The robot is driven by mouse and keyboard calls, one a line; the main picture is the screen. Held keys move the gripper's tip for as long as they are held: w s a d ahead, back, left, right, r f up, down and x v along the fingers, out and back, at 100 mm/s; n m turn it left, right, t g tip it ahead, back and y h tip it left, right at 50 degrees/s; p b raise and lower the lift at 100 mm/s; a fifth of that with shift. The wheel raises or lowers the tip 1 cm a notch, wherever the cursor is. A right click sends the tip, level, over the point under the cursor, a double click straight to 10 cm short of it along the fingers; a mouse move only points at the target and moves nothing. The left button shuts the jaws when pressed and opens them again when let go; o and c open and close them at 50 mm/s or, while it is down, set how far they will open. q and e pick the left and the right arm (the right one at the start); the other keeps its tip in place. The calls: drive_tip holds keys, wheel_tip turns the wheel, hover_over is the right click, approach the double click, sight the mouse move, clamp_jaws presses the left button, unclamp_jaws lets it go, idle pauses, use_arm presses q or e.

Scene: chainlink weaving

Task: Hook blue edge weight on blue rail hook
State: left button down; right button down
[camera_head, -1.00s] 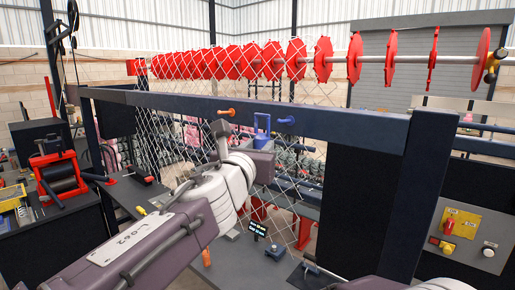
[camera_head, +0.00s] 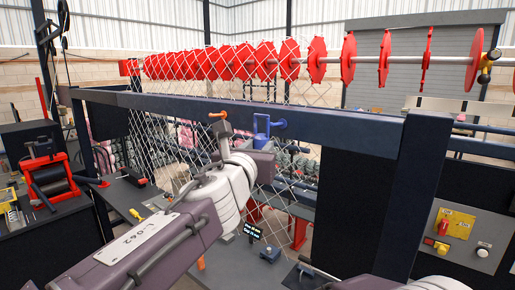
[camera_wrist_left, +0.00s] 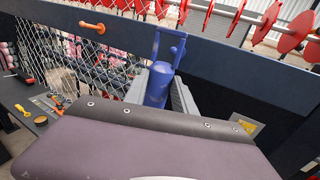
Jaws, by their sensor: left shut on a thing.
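The blue edge weight (camera_head: 262,142) is a cylinder with a tall loop handle on top; it is held upright in front of the dark rail (camera_head: 340,131). My left gripper (camera_wrist_left: 160,92) is shut around its body, one finger on each side. The blue rail hook (camera_head: 281,124) sticks out of the rail just right of the handle in the head view. In the left wrist view the hook (camera_wrist_left: 173,50) shows close to the handle loop. I cannot tell whether they touch. My right gripper is not in view.
An orange hook (camera_head: 217,115) sits on the rail to the left. Chain-link mesh (camera_head: 165,130) hangs behind the rail. Red discs (camera_head: 317,60) line a bar above. A control panel (camera_head: 458,233) stands at right, and a red-framed machine (camera_head: 50,178) at left.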

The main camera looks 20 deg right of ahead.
use_arm(q)
drive_tip(key=shift+s+a+r, duration=0.15)
drive_tip(key=shift+s+a, duration=0.1)
drive_tip(key=shift+w+d+f, duration=0.25)
drive_tip(key=shift+w+d, duration=0.45)
drive_tip(key=shift+s+a, duration=0.1)
drive_tip(key=shift+a, duration=0.05)
drive_tip(key=shift+w+d+p, duration=0.75)
drive_tip(key=shift+w+d, duration=0.25)
drive_tip(key=shift+d, duration=0.25)
drive_tip(key=shift+w+d+p, duration=0.7)
drive_tip(key=shift+w+d, duration=0.25)
drive_tip(key=shift+d, duration=0.25)
